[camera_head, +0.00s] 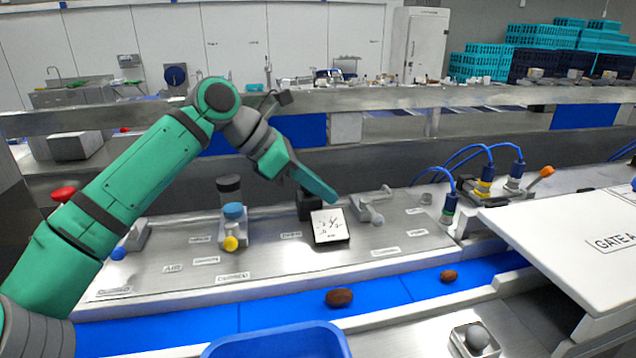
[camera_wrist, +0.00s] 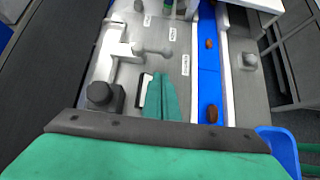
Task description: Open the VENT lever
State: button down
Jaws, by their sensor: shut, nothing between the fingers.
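My gripper (camera_head: 333,198) is shut and empty, its green fingers together above the steel control panel (camera_head: 270,258). In the wrist view the fingertips (camera_wrist: 161,75) point toward a grey lever (camera_wrist: 130,48) with a rounded end. This grey lever (camera_head: 372,206) sits just right of the fingertips in the head view. I cannot tell whether they touch. Other levers are one with a blue knob (camera_head: 118,253), one with a yellow knob (camera_head: 230,243) and one with an orange handle (camera_head: 545,172). The small labels are too blurred to tell which lever is VENT.
A tilted white dial plate (camera_head: 330,226) stands below the fingers, with a black block (camera_head: 305,206) beside it. A blue belt (camera_head: 380,295) carries brown dates along the front. A blue bin (camera_head: 280,338) stands nearer, and a white gate panel (camera_head: 575,230) at right.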

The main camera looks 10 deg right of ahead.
aim_at(339, 225)
jog(key=x, duration=0.5)
jog(key=shift+s, duration=0.1)
jog(key=d, duration=0.1)
jog(key=d+f, duration=0.1)
jog(key=d, duration=0.1)
jog(key=shift+d, duration=0.1)
jog(key=shift+d+f, duration=0.1)
jog(key=shift+d, duration=0.4)
